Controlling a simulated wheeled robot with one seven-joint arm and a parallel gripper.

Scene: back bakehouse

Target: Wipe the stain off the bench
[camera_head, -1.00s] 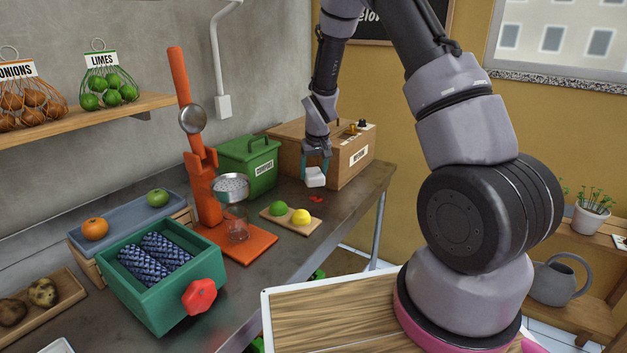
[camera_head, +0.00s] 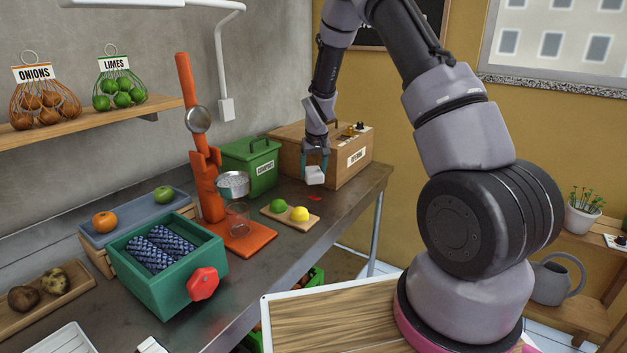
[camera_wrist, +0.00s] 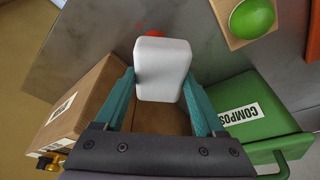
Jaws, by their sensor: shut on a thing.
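My gripper (camera_head: 315,168) is shut on a white block-shaped sponge (camera_head: 314,175) and holds it above the far part of the bench (camera_head: 345,200). The sponge (camera_wrist: 162,68) also shows in the wrist view between my teal fingers (camera_wrist: 160,100). A small red stain (camera_head: 314,197) lies on the bench just below and in front of the sponge. In the wrist view the stain (camera_wrist: 155,34) shows just past the sponge's edge, and the sponge may hide part of it.
A wooden box (camera_head: 350,165) and a green compost bin (camera_head: 254,165) stand behind the stain. A small board (camera_head: 290,214) with a lime and a lemon lies to its left. An orange press (camera_head: 207,180) stands farther left. Bare bench lies to the stain's right.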

